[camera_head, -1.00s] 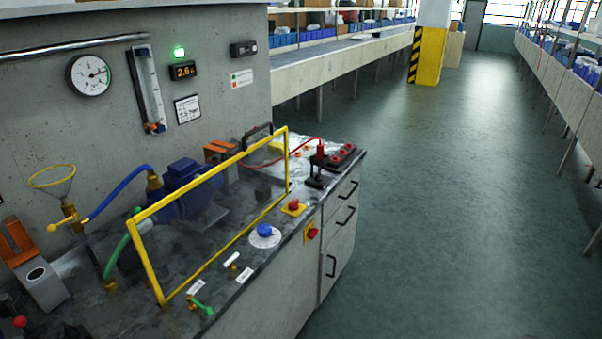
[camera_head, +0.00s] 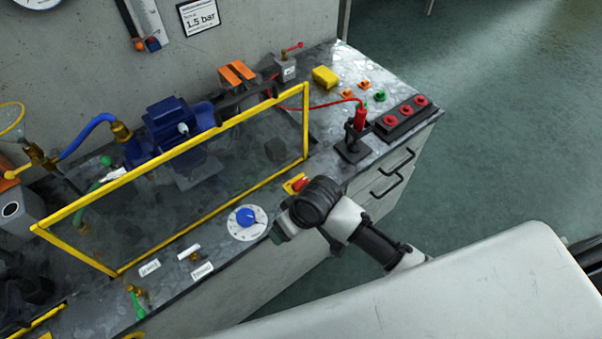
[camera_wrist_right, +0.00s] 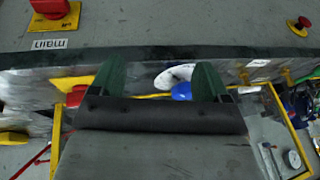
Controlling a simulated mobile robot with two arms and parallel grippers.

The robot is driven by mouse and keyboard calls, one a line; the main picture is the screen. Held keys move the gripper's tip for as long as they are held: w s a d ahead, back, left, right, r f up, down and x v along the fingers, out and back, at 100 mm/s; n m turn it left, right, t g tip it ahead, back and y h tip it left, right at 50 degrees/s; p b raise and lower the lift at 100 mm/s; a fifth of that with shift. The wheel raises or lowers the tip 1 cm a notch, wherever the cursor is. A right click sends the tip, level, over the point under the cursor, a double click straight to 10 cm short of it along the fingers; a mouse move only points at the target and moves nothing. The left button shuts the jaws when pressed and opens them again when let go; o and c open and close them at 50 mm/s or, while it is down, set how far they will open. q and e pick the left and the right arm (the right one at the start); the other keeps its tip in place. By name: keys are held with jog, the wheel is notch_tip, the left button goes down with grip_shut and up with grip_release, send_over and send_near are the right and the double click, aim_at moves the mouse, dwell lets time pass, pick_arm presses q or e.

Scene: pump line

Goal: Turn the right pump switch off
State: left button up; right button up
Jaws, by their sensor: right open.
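A red switch on a yellow plate (camera_head: 297,184) sits on the bench top by the front corner of the yellow frame; which switch is the right pump switch I cannot tell. In the wrist view a red switch (camera_wrist_right: 75,96) is left of my fingers, and another red switch on yellow (camera_wrist_right: 50,7), labelled MAIN, is at top left. My right gripper (camera_wrist_right: 155,82) is open and empty. In the head view my right wrist is beside the red switch, above the bench's front edge. The blue knob on a white dial (camera_head: 247,219) shows between the fingers (camera_wrist_right: 182,91). My left gripper is not in view.
The yellow-framed clear guard (camera_head: 306,125) stands in front of the blue pump motor (camera_head: 170,122). A red plug in a black stand (camera_head: 358,118) and a black strip with red sockets (camera_head: 406,117) are at the right end. Floor right of the bench is clear.

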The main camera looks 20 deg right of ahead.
notch_tip(320, 180, up, 6)
jog(key=a+r+n, duration=0.1)
jog(key=a+n, duration=0.1)
jog(key=r+m+g+h, duration=0.2)
jog(key=m+h, duration=0.1)
jog(key=h, duration=0.1)
send_over(300, 181)
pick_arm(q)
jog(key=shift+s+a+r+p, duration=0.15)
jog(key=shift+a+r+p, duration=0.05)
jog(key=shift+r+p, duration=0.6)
pick_arm(e)
notch_tip(300, 181, down, 10)
jog(key=shift+r, duration=0.1)
jog(key=c, duration=0.9)
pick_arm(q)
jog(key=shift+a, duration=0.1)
pick_arm(e)
jog(key=shift+c, duration=0.2)
